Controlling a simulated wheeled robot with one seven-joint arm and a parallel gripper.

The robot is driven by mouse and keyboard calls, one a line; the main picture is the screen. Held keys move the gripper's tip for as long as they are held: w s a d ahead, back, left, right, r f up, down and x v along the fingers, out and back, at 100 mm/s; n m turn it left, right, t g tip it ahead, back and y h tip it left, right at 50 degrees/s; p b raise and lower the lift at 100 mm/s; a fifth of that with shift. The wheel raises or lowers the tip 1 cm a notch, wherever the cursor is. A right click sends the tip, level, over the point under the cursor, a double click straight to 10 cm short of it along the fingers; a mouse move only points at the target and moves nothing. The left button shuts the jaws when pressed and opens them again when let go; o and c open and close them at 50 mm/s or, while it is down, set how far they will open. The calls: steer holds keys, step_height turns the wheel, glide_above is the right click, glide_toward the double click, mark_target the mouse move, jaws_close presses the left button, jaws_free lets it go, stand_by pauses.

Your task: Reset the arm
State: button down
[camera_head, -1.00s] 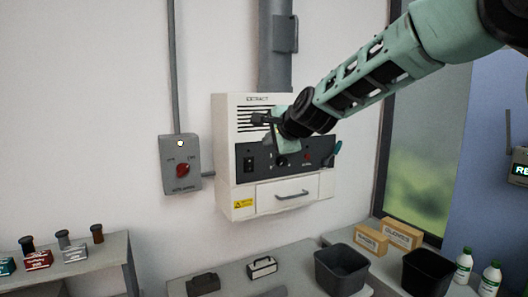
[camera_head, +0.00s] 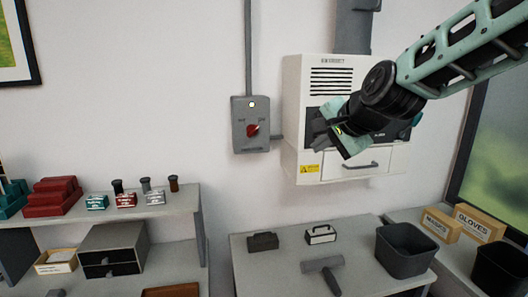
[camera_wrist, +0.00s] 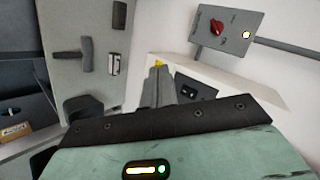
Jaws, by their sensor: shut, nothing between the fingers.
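My arm reaches in from the upper right in the head view. My gripper (camera_head: 322,131) is shut and empty, in front of the white extract unit (camera_head: 318,75) on the wall. The gripper and wrist hide part of the unit's dark control panel. In the wrist view the shut fingers (camera_wrist: 158,72) point away from the camera, and the unit's white side (camera_wrist: 215,85) shows behind them. I cannot tell from these views whether the fingers touch the unit.
A grey switch box (camera_head: 250,125) with a red knob is left of the unit. Below, a table (camera_head: 262,277) holds a hammer-shaped tool (camera_head: 322,268), two small blocks and a dark bin (camera_head: 403,250). Shelves (camera_head: 180,205) with small boxes stand at left. Open air lies between gripper and table.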

steer(key=s+a+f+n+g+b, duration=0.1)
steer(key=s+a+f+n+g, duration=0.25)
steer(key=s+f, duration=0.35)
steer(key=s+a+f+n+g+b, duration=0.15)
steer(key=s+f+n, duration=0.3)
steer(key=s, duration=0.45)
steer(key=s+d+f+n+g+h, duration=0.1)
steer(key=s+f+n, duration=0.2)
steer(key=s, duration=0.3)
steer(key=s+d+f+n+g+h, duration=0.1)
steer(key=s+d+f+n+g, duration=0.1)
steer(key=s, duration=0.4)
steer(key=s+d+f+n+g+h+b, duration=0.1)
steer(key=s+d+f+n, duration=0.1)
steer(key=s, duration=0.4)
steer(key=f+n, duration=0.1)
steer(key=n, duration=0.1)
steer(key=shift+s+f+n+h, duration=0.3)
steer(key=shift+f, duration=0.05)
steer(key=shift+w, duration=0.1)
